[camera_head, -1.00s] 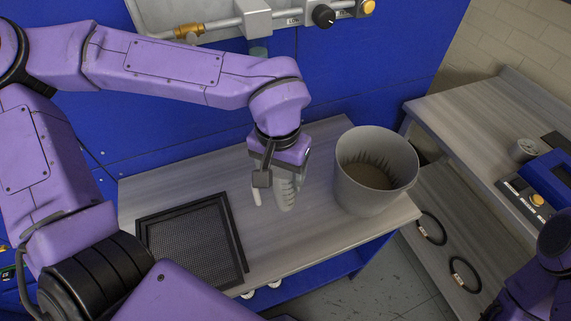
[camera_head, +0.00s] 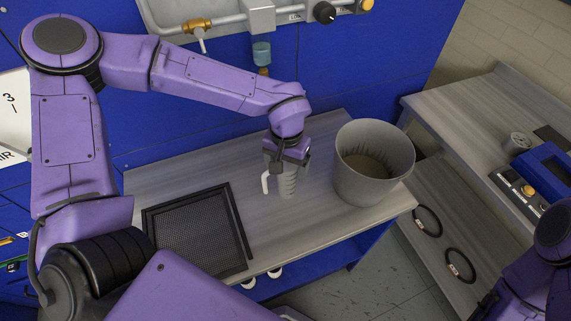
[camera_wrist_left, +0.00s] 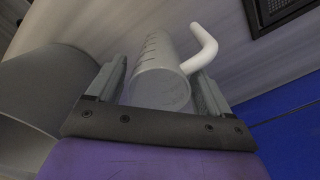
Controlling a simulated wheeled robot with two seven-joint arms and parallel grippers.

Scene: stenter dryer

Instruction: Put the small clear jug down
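The small clear jug (camera_head: 287,184) has graduation marks and a white handle. It is upright at the table's middle, between the black mesh tray and the large grey bucket. My left gripper (camera_head: 287,158) points down over it, with its fingers on either side of the jug's upper part. In the left wrist view the jug (camera_wrist_left: 160,75) fills the gap between the fingers, which appear closed on it, and its handle sticks out to the right. I cannot tell whether its base touches the table. Part of my right arm shows at bottom right; its gripper is not visible.
The grey table (camera_head: 308,216) has bare room around the jug. The black mesh tray (camera_head: 243,232) lies at left, and the large grey bucket (camera_head: 362,190) stands at right. A blue machine wall with a pipe and brass valve (camera_head: 197,24) rises behind.

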